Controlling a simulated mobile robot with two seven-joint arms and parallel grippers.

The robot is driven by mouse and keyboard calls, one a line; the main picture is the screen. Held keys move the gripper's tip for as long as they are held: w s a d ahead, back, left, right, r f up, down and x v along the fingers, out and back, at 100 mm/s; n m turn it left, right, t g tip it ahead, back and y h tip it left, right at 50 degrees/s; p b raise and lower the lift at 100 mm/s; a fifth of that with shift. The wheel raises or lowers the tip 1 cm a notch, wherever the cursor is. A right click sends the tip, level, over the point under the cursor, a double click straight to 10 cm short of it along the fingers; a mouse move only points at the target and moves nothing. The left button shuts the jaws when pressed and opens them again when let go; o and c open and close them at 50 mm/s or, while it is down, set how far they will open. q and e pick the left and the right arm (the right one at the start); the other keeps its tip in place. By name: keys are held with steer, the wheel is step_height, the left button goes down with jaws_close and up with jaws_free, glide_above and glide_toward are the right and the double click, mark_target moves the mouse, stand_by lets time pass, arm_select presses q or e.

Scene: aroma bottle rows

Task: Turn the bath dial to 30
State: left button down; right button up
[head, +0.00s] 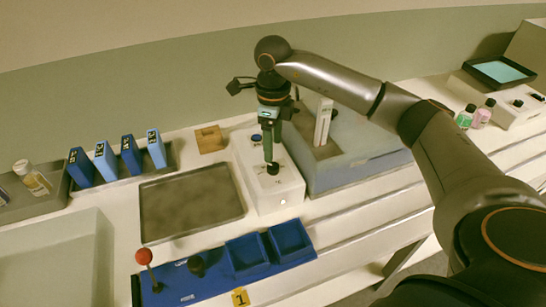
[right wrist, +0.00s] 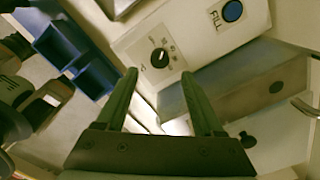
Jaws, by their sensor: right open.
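The bath dial is a small black knob (head: 272,168) on top of a white control box (head: 284,191). In the right wrist view the dial (right wrist: 159,58) has marks printed around it, too small to read. My right gripper (head: 269,153) points down over the box, close to the dial. In the right wrist view its two green fingers (right wrist: 159,74) are apart, and the dial shows just beyond the gap between their tips. I cannot tell whether they touch it. A blue button marked FILL (right wrist: 232,11) is on the same box. My left gripper is not in view.
A grey-blue bath (head: 350,165) adjoins the box on the right. A grey tray (head: 190,204) lies left of it. A blue rack (head: 220,276) with a red-topped lever (head: 144,257) is in front. Several blue boxes (head: 130,155) stand at the back left.

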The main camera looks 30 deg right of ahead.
step_height(320, 180, up, 6)
steer(key=shift+s, duration=0.1)
stand_by(0.7)
